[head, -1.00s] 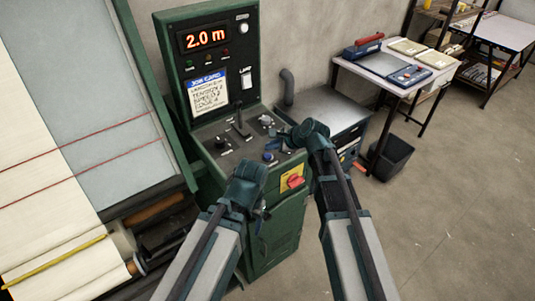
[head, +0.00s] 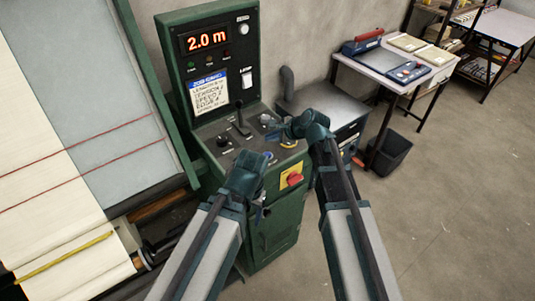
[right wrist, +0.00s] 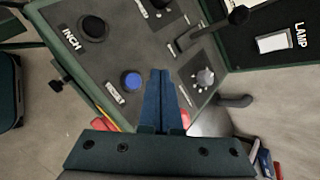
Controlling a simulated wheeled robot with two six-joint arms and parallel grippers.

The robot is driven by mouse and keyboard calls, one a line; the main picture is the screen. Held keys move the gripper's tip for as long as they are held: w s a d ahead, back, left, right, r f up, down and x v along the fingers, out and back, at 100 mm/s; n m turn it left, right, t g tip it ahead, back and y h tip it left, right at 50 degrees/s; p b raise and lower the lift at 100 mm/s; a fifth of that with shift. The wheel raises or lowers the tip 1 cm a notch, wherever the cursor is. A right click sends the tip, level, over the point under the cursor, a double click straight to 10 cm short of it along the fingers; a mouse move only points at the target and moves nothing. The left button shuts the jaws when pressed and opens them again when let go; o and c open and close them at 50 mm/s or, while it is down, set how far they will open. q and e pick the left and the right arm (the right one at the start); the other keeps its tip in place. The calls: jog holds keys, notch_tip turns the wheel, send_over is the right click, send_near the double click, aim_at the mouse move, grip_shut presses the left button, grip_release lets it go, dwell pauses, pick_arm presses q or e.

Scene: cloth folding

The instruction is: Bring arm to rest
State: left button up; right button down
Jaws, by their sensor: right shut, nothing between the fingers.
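My right gripper (head: 272,132) is over the sloped control panel (head: 213,134) of a green machine. In the right wrist view its two fingers (right wrist: 162,76) are together with nothing between them. They point between a blue button (right wrist: 131,80) and a grey knob (right wrist: 205,76); I cannot tell whether they touch the panel. My left gripper (head: 259,212) hangs low in front of the machine, beside the red knob on its yellow plate. It is small and dark, and its fingers are not clear.
The red knob (head: 294,180) sits on the cabinet front between my arms. A black lever (head: 241,124) stands up from the panel. A cloth-covered frame (head: 95,105) is at left. A grey cabinet (head: 325,104), a bin (head: 389,152) and a table (head: 376,62) are at right. Floor is clear at lower right.

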jog(key=s+d+f+n+g+h, duration=0.1)
jog(key=s+f+n+g+h, duration=0.1)
jog(key=s+n, duration=0.5)
jog(key=s+d+f+n+g+h, duration=0.2)
jog(key=s+n+h, duration=0.1)
jog(key=s+n, duration=0.4)
jog(key=s+d+f+n+g+h, duration=0.2)
jog(key=s+n, duration=0.5)
jog(key=s, duration=0.5)
jog(key=shift+f+g+h, duration=0.3)
jog(key=shift+h, duration=0.3)
jog(key=shift+s, duration=0.1)
